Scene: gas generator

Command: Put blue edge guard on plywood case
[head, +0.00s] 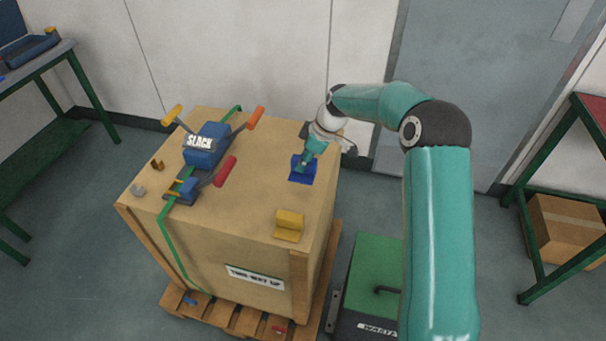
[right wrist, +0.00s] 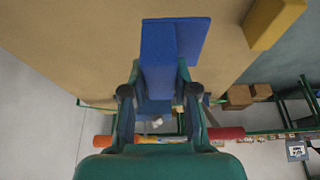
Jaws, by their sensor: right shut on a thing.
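The plywood case (head: 245,235) stands on a wooden pallet (head: 238,314), and its top fills much of the right wrist view (right wrist: 75,40). My right gripper (head: 308,158) is over the right part of the case top, shut on the blue edge guard (head: 301,173). In the right wrist view the guard (right wrist: 165,45) sits between the two fingers (right wrist: 158,82), its L-shaped faces showing. I cannot tell whether the guard touches the case. My left gripper is not in view.
A yellow edge guard (head: 289,222) sits near the front right edge of the case top. A green strap (head: 170,240) and a blue tensioner marked SLACK (head: 205,155), with orange and red handles, occupy the left half. A green waste bin (head: 372,262) stands at right.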

